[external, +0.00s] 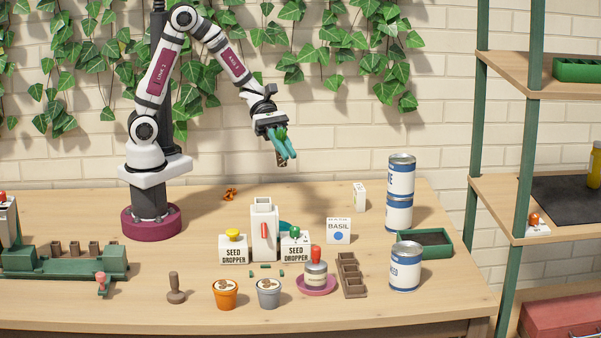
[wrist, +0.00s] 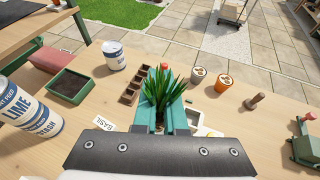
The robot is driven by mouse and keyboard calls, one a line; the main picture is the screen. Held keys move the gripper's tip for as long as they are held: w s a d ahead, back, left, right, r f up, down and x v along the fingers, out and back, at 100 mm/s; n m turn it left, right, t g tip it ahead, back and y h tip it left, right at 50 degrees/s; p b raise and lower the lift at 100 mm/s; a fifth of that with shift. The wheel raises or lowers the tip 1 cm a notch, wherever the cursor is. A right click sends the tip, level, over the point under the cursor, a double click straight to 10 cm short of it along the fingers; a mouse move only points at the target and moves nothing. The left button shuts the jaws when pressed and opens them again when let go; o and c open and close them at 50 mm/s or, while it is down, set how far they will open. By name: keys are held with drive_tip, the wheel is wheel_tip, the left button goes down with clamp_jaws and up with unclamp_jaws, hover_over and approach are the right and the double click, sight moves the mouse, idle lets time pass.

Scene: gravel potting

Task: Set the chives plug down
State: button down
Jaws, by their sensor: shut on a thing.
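My gripper (external: 287,152) has teal fingers and is shut on the chives plug (external: 281,161), a dark plug with green leaves. It holds the plug in the air, well above the table and behind the seed droppers. In the wrist view the plug's spiky leaves (wrist: 162,88) stand out between the fingers, and its lower part is mostly hidden. A brown tray of cells (external: 351,276) lies at the table's front right; it also shows in the wrist view (wrist: 130,96). An orange pot (external: 225,298) and a grey pot (external: 268,297) stand at the front, both with filled tops.
Two seed droppers (external: 233,254) flank a tall white box (external: 264,215) mid-table. A basil packet (external: 338,238), a green soil tray (external: 445,244) and labelled cans (external: 405,277) stand at the right. A saucer (external: 317,291) bears a red-knobbed jar. The back table middle is mostly clear.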

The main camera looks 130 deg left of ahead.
drive_tip(key=s+d+f+m+g+h, duration=0.2)
drive_tip(key=s+d+m+g+h, duration=0.15)
drive_tip(key=d+m+g, duration=0.5)
drive_tip(key=s+d+f+m+g+h, duration=0.2)
drive_tip(key=d+m+g+h, duration=0.25)
drive_tip(key=d, duration=0.75)
drive_tip(key=s+d+f+m+g+y, duration=0.2)
drive_tip(key=s+f+m+g+y, duration=0.1)
drive_tip(key=s+m+g+y, duration=1.35)
drive_tip(key=w+d+r+m+t+y, duration=0.4)
drive_tip(key=w+m+t, duration=0.3)
drive_tip(key=m+t, duration=0.55)
drive_tip(key=w+d+r+m+t+y, duration=0.45)
drive_tip(key=w+m+t, duration=0.25)
drive_tip(key=m+t, duration=0.5)
wheel_tip(320, 180, down, 12)
drive_tip(key=m, duration=0.1)
drive_tip(key=x, duration=0.4)
drive_tip(key=f+x, duration=0.1)
drive_tip(key=x, duration=0.4)
drive_tip(key=d+x, duration=0.1)
drive_tip(key=x, duration=0.3)
drive_tip(key=shift+w+a+f, duration=0.25)
drive_tip(key=shift+w+f, duration=0.05)
drive_tip(key=shift+f, duration=0.05)
wheel_tip(320, 180, down, 3)
drive_tip(key=shift+f, duration=0.5)
